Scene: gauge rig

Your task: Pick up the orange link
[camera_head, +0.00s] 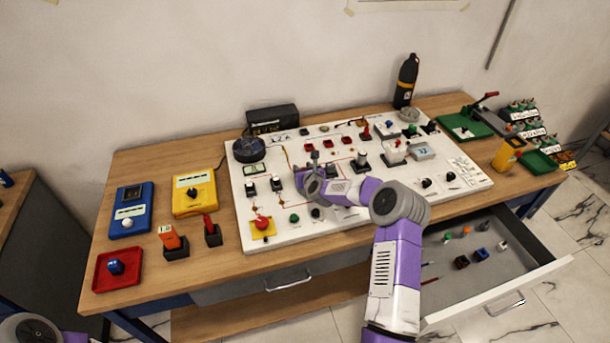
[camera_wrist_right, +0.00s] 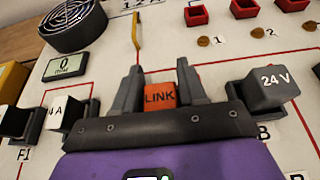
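The orange link (camera_wrist_right: 160,97), a small block marked LINK, shows in the right wrist view between the two dark fingers of my right gripper (camera_wrist_right: 159,72). In the head view my right gripper (camera_head: 312,167) is low over the middle of the white panel (camera_head: 268,186), and I cannot make out the link there. Whether the link is clear of the panel does not show. My left gripper is out of view; only part of that arm shows at bottom left.
Black holders flank the gripper, one with a grey 24 V block (camera_wrist_right: 267,90). A round black grille (camera_head: 249,149) and several knobs stand on the panel. Blue (camera_head: 131,209) and yellow (camera_head: 194,192) boxes stand left. An open drawer (camera_head: 463,293) juts out at front right.

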